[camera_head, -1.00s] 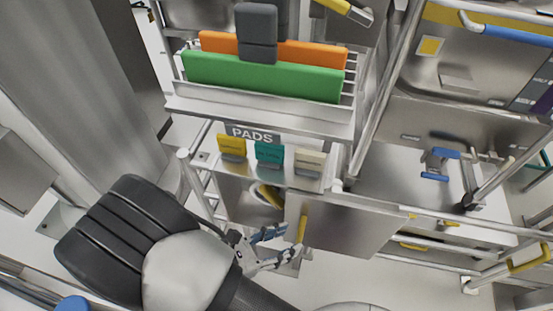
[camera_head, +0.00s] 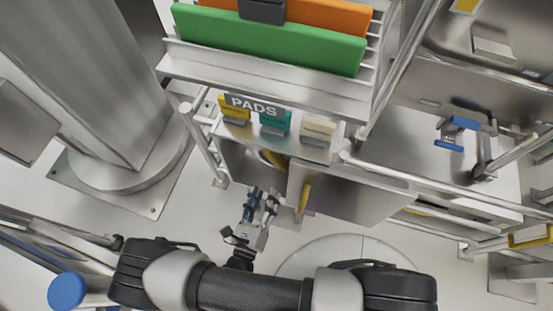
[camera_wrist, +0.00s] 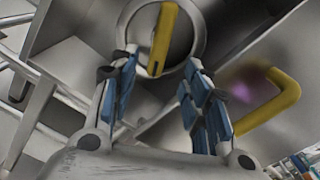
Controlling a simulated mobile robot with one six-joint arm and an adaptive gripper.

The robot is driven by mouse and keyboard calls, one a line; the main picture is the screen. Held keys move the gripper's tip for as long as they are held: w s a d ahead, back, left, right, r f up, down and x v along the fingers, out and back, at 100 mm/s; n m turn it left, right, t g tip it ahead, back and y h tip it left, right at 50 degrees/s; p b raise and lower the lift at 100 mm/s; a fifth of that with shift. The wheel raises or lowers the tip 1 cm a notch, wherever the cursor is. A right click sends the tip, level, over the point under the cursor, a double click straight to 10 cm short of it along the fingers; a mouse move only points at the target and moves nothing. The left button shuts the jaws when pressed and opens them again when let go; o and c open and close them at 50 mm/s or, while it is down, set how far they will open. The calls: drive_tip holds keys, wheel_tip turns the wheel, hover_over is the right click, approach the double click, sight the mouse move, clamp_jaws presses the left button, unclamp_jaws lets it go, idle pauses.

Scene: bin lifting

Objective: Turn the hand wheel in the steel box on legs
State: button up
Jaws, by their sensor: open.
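The steel box (camera_head: 232,160) stands open below the shelf marked PADS. Its door (camera_head: 350,200) is swung out to the right and has a yellow handle (camera_head: 305,197). In the wrist view the hand wheel shows as a grey ring (camera_wrist: 198,42) with a yellow bar (camera_wrist: 163,38). In the head view only a yellow piece of the wheel (camera_head: 272,158) shows under the shelf. My gripper (camera_head: 264,193) is open and empty in front of the box. In the wrist view its blue-padded fingers (camera_wrist: 158,62) frame the yellow bar's lower end; I cannot tell whether they touch it.
The door with its yellow handle (camera_wrist: 275,105) is close to the right of my fingers. Above are colored pads (camera_head: 235,105) and a rack with a green board (camera_head: 265,42). A thick column (camera_head: 90,80) stands left. Rails run along the right.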

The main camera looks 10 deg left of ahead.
sight(276, 165)
drive_tip(key=w, duration=0.4)
drive_tip(key=w+b, duration=0.1)
drive_tip(key=w, duration=0.3)
drive_tip(key=w+d+b, duration=0.1)
drive_tip(key=w, duration=0.4)
drive_tip(key=shift+s, duration=0.1)
drive_tip(key=shift+c, duration=0.5)
clamp_jaws()
